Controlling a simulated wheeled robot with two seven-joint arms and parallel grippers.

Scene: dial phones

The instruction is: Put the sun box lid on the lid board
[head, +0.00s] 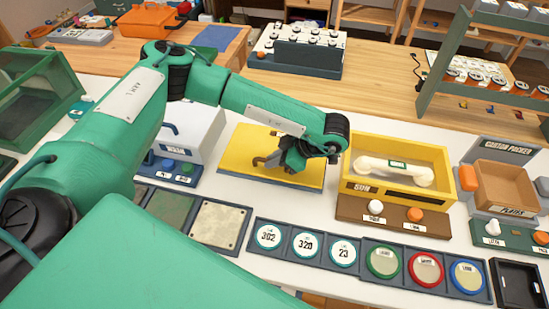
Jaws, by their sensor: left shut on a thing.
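The sun box (396,187) is a yellow open box labelled SUN, right of centre, with a white handset (396,171) inside. The flat yellow sun box lid (238,157) lies left of it. A dark grey-blue edge, which looks like the lid board (270,196), shows under the lid's front side. I cannot tell whether the lid rests on it or hangs slightly above. My left gripper (268,160) is shut on the lid's brownish handle over its middle; the arm hides part of the lid. My right gripper is not in view.
A white box with a blue handle (197,132) stands left of the lid. An orange container (505,187) stands at the right. Round labelled discs (306,243) sit in trays along the front. A green shelf (445,70) rises at the back right.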

